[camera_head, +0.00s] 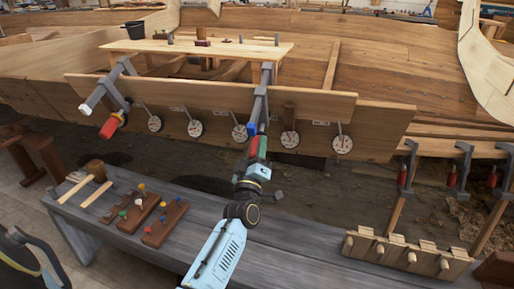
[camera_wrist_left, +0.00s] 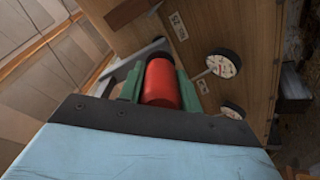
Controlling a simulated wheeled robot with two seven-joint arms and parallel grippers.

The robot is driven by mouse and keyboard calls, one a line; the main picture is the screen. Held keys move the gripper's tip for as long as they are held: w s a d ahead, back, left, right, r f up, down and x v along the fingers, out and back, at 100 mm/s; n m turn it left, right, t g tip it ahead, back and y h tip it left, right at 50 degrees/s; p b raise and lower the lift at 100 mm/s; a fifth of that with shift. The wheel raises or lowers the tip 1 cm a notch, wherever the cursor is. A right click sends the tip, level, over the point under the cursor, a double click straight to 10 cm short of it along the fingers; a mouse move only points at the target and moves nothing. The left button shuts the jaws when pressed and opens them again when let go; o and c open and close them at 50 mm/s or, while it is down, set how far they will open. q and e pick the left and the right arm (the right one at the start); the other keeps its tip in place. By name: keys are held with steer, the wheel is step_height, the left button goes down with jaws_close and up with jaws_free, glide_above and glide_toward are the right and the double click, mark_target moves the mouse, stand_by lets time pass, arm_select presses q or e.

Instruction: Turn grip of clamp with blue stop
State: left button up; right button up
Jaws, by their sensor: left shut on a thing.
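The clamp with the blue stop (camera_head: 251,129) hangs on the plank at the middle of the head view, its grey bar (camera_head: 261,98) running up over the edge. My left gripper (camera_head: 258,149) is at its lower end. In the left wrist view the red grip (camera_wrist_left: 161,84) lies between my green fingers, which are shut on it from both sides. Part of the clamp's grey metal (camera_wrist_left: 144,56) shows beyond the grip there. The blue stop cannot be made out in the wrist view. My right gripper is not in view.
Another clamp with a white stop (camera_head: 86,109) and red grip (camera_head: 113,125) hangs at left. Several round dials (camera_head: 290,139) line the plank. A grey bench (camera_head: 200,208) below holds a mallet (camera_head: 94,170) and peg blocks (camera_head: 165,222). More clamps (camera_head: 460,170) hang at right.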

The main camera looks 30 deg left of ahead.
arm_select(q)
steer(key=shift+r, duration=0.15)
steer(key=o, duration=1)
steer(key=shift+s+d+f, duration=0.1)
steer(key=shift+s+f, duration=0.1)
steer(key=shift+f, duration=0.05)
steer(key=p+v, duration=0.1)
steer(key=v, duration=1.2)
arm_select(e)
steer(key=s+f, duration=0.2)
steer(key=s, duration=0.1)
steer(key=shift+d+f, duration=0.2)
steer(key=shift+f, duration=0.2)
arm_select(q)
steer(key=shift+r, duration=0.1)
